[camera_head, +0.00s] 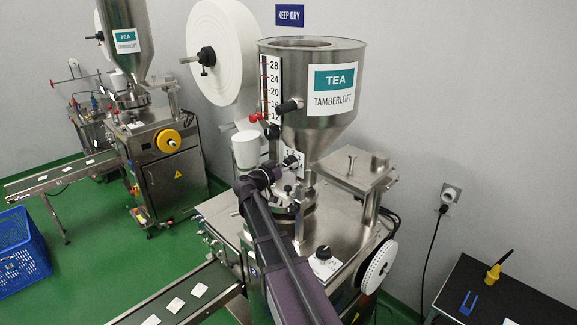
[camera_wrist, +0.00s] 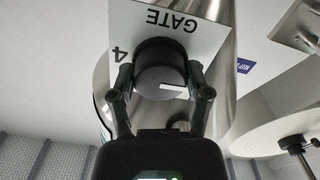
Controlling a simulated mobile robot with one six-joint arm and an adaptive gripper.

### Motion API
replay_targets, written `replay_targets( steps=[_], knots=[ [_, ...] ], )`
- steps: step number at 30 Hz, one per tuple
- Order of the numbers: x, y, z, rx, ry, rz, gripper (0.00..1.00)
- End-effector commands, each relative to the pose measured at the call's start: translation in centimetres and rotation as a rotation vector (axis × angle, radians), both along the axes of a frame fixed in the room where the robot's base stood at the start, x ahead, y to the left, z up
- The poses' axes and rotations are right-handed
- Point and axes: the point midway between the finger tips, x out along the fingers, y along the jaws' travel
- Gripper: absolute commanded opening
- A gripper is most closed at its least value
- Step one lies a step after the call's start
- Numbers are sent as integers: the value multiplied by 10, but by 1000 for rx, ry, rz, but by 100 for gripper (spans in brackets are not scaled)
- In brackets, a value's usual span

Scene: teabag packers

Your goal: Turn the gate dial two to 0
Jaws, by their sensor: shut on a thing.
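The gate dial (camera_wrist: 160,70) is a round black knob on a white plate (camera_wrist: 205,38) marked GATE, which appears upside down in the wrist view. A white pointer line on the knob points right and slightly down in that picture. A 4 shows left of the knob; other numbers are hidden. My gripper (camera_wrist: 160,82) is shut on the knob, one finger on each side. In the head view my gripper (camera_head: 284,166) is at the white plate (camera_head: 298,160) below the steel TEA hopper (camera_head: 320,115). The dial itself is mostly hidden there.
A red-tipped lever (camera_head: 264,118) and a white cup-like part (camera_head: 245,149) sit close to my gripper. Another black knob (camera_head: 323,253) is lower on the machine. A conveyor (camera_head: 215,285) carries tea bags at the bottom. A second machine (camera_head: 165,180) stands back left.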

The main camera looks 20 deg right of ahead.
Motion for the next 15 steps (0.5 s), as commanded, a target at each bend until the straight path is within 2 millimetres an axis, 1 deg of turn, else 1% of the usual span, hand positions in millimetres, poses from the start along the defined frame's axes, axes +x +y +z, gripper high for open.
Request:
replay_targets(
  steps=[8, 15],
  knots=[
    [0, -1, 0, -43, 114, -1, 16],
    [0, -1, 1, -108, 293, -2, 16]
  ],
)
